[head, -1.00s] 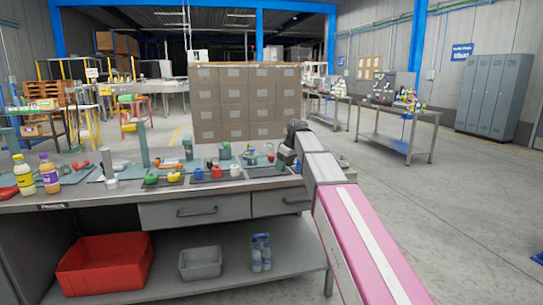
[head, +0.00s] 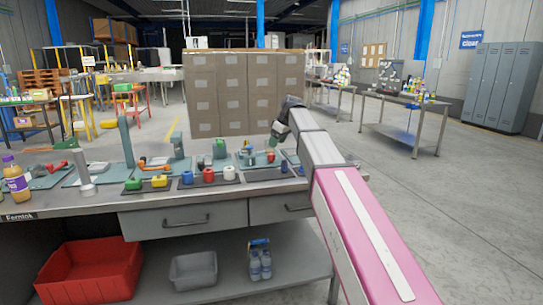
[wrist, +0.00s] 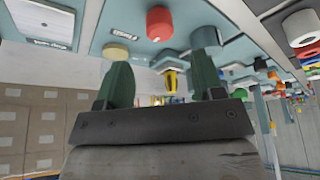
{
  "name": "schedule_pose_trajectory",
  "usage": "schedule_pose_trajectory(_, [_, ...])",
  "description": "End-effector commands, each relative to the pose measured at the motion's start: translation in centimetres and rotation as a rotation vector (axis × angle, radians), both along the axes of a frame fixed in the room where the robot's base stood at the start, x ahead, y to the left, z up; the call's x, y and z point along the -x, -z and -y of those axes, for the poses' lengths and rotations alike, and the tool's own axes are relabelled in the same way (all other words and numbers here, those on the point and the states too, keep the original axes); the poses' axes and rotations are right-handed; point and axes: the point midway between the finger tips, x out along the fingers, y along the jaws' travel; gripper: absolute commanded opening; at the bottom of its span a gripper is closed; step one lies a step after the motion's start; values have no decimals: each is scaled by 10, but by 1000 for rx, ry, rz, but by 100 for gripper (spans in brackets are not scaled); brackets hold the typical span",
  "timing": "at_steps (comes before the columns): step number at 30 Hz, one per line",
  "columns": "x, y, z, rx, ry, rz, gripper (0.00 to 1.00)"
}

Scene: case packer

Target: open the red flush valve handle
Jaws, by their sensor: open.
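Several small red parts show on the workbench (head: 70,209) in the head view; I cannot tell for certain which is the flush valve handle. One red piece (head: 84,165) lies on a teal plate at the left. Another small red part (head: 254,161) is on a teal plate close to my gripper (head: 273,141). My gripper is over the far right part of the bench. In the wrist view my gripper (wrist: 162,55) has its two green fingers spread apart with nothing gripped between them. A red round knob (wrist: 160,22) shows beyond the fingers there.
Blue, red and white caps (head: 208,174) sit on a dark tray, with green and yellow blocks (head: 159,181) beside them. A teal post (head: 126,142) stands on the bench. Stacked cartons (head: 245,92) rise behind it. Open floor lies to the right.

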Motion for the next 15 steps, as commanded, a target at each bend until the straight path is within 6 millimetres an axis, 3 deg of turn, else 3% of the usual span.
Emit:
schedule_pose_trajectory(6, [-8,38,-14,1,0,-3,62])
schedule_pose_trajectory(15, [-14,69,-25,1,1,-1,62])
